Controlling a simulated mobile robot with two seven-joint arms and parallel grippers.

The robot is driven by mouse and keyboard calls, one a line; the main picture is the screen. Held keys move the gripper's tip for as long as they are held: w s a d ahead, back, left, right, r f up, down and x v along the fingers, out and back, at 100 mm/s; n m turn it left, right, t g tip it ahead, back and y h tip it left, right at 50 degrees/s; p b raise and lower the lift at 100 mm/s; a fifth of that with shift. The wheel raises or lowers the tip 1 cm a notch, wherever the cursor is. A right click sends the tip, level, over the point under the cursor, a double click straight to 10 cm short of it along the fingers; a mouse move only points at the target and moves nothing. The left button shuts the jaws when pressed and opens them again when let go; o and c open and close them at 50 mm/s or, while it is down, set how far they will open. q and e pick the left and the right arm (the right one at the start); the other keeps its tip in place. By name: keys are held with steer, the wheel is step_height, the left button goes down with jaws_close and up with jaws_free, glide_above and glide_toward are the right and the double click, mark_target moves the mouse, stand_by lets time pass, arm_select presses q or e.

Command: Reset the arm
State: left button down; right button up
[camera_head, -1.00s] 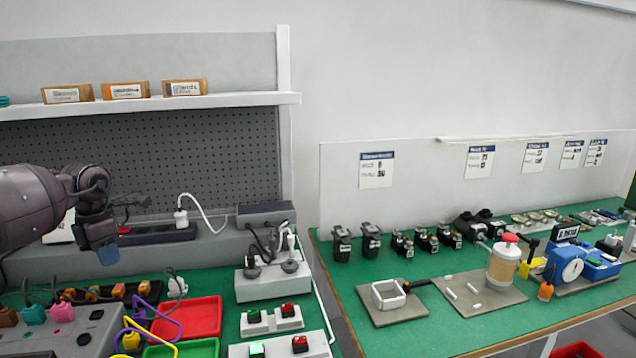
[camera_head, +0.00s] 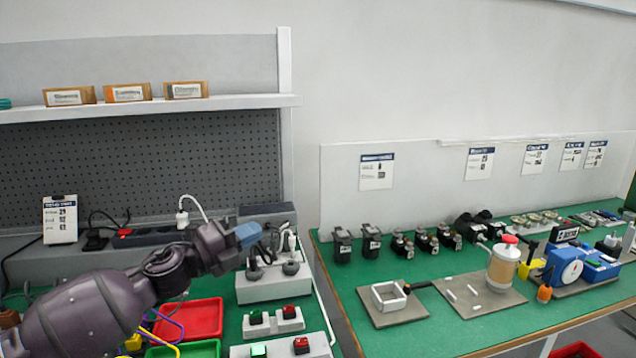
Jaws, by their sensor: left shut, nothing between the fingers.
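My left gripper (camera_head: 247,236) with its blue fingertips is shut and empty. It is in the air over the left bench, in front of the grey power box (camera_head: 264,283) and partly covering it. My left arm reaches in from the lower left and hides part of the bench and its cables. My right gripper does not show.
A red tray (camera_head: 190,319) and a green tray (camera_head: 183,349) lie below the arm. Button boxes (camera_head: 272,322) stand to their right. A white label card (camera_head: 60,219) leans at the back left. A second green bench (camera_head: 420,337) with devices is to the right, across a gap.

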arm_select(q)
steer(key=s+a+f+n+t+y, duration=0.1)
steer(key=s+a+f+n+y, duration=0.1)
steer(key=f+n, duration=0.4)
steer(key=s+a+f+n+t+y, duration=0.1)
steer(key=s+a+f+n+y, duration=0.1)
steer(key=s+f+n+y, duration=0.2)
steer(key=s+a+f+n+t+y+p, duration=0.1)
steer(key=s+f+n+y, duration=0.3)
steer(key=s+f+n, duration=0.4)
steer(key=shift+s+a+f+n, duration=0.15)
steer(key=shift+a+n, duration=0.2)
steer(key=shift+n, duration=0.45)
steer(key=shift+s+a+f+n, duration=0.1)
steer(key=shift+a+n, duration=0.2)
steer(key=shift+n, duration=0.5)
steer(key=s+a+f+n+g+y, duration=0.1)
steer(key=s+a+f+n, duration=0.1)
steer(key=s+f, duration=0.3)
steer(key=s+a+f+n+g+y+p, duration=0.1)
steer(key=s+f, duration=0.4)
steer(key=s, duration=0.7)
steer(key=s+a+f+n+g+y, duration=0.2)
steer(key=s+a+f+n, duration=0.2)
steer(key=s, duration=0.4)
steer(key=shift+s+a+f+n+y, duration=0.35)
steer(key=shift+s+f+n+y, duration=0.05)
steer(key=shift+f, duration=0.45)
